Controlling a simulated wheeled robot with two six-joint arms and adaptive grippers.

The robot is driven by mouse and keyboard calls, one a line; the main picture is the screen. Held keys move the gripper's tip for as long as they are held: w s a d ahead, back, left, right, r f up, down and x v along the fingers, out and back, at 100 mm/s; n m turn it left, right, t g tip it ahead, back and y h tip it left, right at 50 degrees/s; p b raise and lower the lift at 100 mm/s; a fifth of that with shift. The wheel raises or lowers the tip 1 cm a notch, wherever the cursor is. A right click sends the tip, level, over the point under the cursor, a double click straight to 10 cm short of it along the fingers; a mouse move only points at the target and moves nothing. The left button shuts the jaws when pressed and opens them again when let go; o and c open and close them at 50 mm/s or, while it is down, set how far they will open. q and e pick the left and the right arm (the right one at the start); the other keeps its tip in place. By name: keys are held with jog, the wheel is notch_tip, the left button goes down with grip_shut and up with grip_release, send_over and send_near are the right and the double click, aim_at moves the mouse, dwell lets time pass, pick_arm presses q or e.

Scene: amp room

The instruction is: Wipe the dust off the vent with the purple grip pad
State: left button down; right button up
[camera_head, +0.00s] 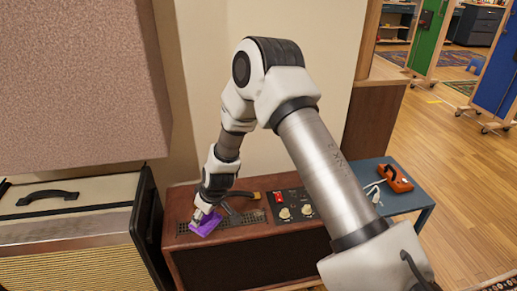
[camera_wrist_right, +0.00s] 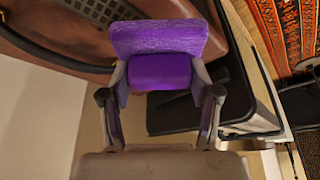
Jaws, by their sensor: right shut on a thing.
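The purple grip pad (camera_head: 206,223) is at the left end of the brown amp's top, by the dark vent grille (camera_head: 255,217). My right gripper (camera_head: 201,213) is shut on the pad. In the right wrist view the purple pad (camera_wrist_right: 160,55) sits between the two fingers of my right gripper (camera_wrist_right: 160,90), with its fuzzy far part over the brown top near the vent (camera_wrist_right: 105,10). I cannot tell whether the pad touches the vent. Dust is too small to make out. My left gripper is not in view.
A blue table (camera_head: 407,197) with an orange device (camera_head: 395,178) stands to the right. A cream amp (camera_head: 65,220) stands close on the left. Open wooden floor lies at right.

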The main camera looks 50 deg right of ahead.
jog(key=shift+r+p, duration=1.3)
jog(key=shift+r, duration=0.55)
jog(key=shift+f, duration=0.1)
